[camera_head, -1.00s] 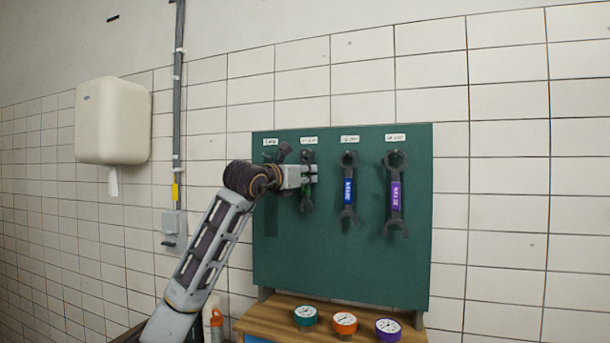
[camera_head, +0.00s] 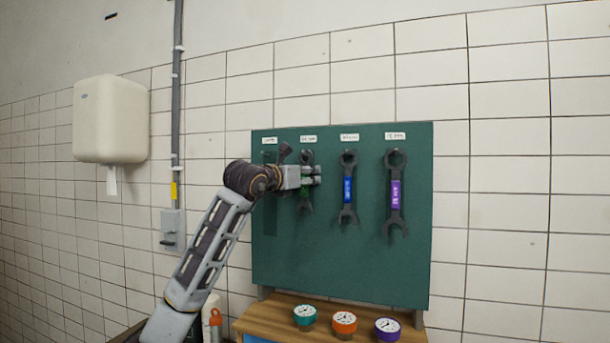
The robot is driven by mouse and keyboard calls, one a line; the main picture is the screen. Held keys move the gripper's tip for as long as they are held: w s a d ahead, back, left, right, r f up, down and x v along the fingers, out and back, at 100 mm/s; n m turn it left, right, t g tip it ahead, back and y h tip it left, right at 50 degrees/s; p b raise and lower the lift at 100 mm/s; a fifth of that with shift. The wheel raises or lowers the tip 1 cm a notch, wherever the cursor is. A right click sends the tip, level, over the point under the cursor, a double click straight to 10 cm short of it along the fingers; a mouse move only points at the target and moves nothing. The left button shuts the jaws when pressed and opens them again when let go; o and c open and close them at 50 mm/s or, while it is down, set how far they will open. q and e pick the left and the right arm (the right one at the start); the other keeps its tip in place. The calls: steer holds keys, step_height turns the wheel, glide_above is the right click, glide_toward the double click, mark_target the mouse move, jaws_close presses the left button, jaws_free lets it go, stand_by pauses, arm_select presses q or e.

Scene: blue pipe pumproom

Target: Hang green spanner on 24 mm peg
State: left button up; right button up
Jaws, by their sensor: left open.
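The green spanner (camera_head: 306,206) hangs upright on the dark green board (camera_head: 340,260), under the second label from the left (camera_head: 308,139). My left gripper (camera_head: 316,175) is open at the spanner's middle and hides part of its handle. The labels are too small to read surely. A blue-banded spanner (camera_head: 348,189) and a larger purple-banded spanner (camera_head: 395,193) hang to the right. The leftmost place, under the first label (camera_head: 269,140), shows no spanner, and my arm partly covers it. My right gripper is not in view.
A wooden bench top (camera_head: 275,316) below the board holds a teal gauge (camera_head: 305,314), an orange gauge (camera_head: 344,322) and a purple gauge (camera_head: 388,328). A white dispenser (camera_head: 110,119) and a grey switch box (camera_head: 173,230) are on the wall at left.

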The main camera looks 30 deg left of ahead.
arm_select(q)
steer(key=shift+f, duration=0.1)
steer(key=shift+s, duration=0.15)
steer(key=s, duration=1.1)
steer(key=shift+s+a, duration=0.2)
steer(key=shift+s, duration=0.15)
stand_by(0.3)
steer(key=shift+f, duration=0.15)
